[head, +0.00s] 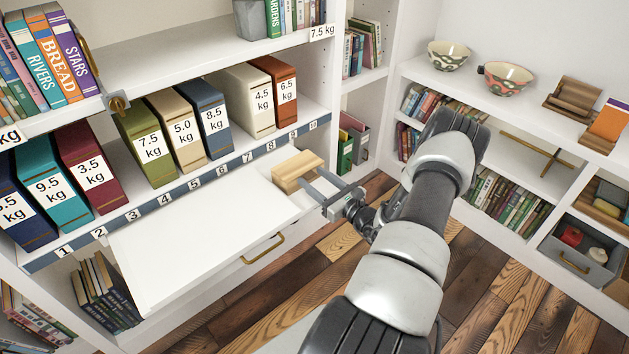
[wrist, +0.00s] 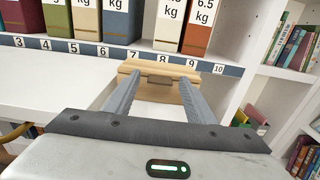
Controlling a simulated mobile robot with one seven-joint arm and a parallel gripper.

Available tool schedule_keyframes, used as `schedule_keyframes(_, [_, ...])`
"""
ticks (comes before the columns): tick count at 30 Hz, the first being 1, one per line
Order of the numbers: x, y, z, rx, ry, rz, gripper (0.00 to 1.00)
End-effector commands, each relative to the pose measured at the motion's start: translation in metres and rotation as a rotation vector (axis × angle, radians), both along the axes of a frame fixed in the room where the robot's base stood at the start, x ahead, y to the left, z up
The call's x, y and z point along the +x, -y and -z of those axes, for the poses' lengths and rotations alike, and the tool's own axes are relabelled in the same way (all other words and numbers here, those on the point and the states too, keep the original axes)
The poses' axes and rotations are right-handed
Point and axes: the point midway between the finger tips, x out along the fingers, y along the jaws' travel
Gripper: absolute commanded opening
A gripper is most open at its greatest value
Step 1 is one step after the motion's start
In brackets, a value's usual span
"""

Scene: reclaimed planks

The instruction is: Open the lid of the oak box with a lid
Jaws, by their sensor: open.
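The oak box (head: 297,173) is a small pale wooden box on the right end of the white pull-out surface, below the numbered strip. Its lid looks closed. In the wrist view the box (wrist: 158,92) lies straight ahead, with a darker notch at the middle of its near side. My gripper (head: 314,191) is open, its two fingers pointing at the box's near right side. In the wrist view the fingers reach to the left and right of the box's front. I cannot tell whether they touch it.
Labelled binders (head: 201,117) stand on the shelf behind the box, above the numbered strip (head: 193,183). The white surface (head: 197,240) left of the box is clear. A brass handle (head: 263,249) sticks out in front. A shelf with two bowls (head: 448,55) is at the right.

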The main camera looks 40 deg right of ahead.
Motion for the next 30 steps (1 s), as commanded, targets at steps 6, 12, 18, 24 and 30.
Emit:
schedule_keyframes(6, [0.0055,0.0000,-0.0001,0.000,-0.001,0.001,0.50])
schedule_keyframes(12, [0.0053,-0.0001,-0.0001,0.000,-0.001,0.001,0.42])
schedule_keyframes(18, [0.0052,-0.0001,-0.0001,0.000,-0.001,0.001,0.08])
schedule_keyframes(24, [0.0051,0.0001,-0.0005,0.000,-0.002,0.001,0.00])
schedule_keyframes(30, [0.0051,0.0060,-0.0064,-0.004,-0.030,0.001,0.00])
